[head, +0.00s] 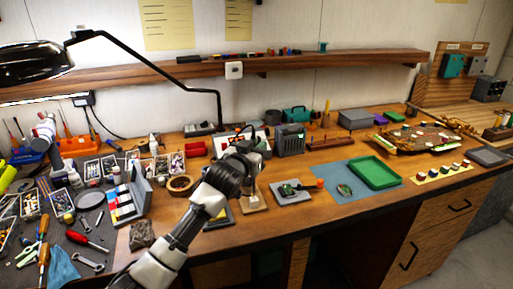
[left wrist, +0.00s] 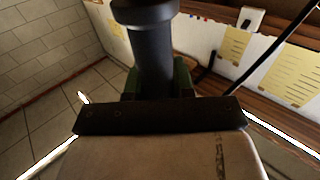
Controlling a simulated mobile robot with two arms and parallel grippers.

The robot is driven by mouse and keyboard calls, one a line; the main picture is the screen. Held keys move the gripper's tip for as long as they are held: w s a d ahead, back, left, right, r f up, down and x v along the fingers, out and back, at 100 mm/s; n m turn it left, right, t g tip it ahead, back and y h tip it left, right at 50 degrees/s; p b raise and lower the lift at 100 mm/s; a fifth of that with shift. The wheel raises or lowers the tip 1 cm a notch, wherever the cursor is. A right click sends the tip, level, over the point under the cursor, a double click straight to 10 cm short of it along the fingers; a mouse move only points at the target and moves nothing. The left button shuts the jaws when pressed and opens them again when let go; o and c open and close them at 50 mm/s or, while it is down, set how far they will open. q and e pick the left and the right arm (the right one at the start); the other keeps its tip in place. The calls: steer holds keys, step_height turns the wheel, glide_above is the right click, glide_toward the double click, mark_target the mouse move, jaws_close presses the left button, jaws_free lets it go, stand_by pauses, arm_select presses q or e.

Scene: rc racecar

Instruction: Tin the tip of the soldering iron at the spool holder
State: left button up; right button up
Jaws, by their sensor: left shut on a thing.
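My left gripper (head: 245,150) is over the middle of the bench, with my forearm reaching up from the lower left. In the left wrist view the gripper (left wrist: 157,84) is shut on a dark, thick round handle (left wrist: 152,50), which I take to be the soldering iron. The handle stands out between the two fingers; its tip is not visible. In the head view the hand mostly hides the iron. A wooden base (head: 256,196) shows partly behind and below the wrist; I cannot tell whether it is the spool holder. My right gripper is not in view.
A grey boxy unit (head: 290,140) stands right of the hand. A light pad with a small board (head: 292,191) and a green tray (head: 375,172) on a blue mat (head: 340,196) lie further right. Tools and parts bins crowd the left. A black lamp arm (head: 150,68) arches above.

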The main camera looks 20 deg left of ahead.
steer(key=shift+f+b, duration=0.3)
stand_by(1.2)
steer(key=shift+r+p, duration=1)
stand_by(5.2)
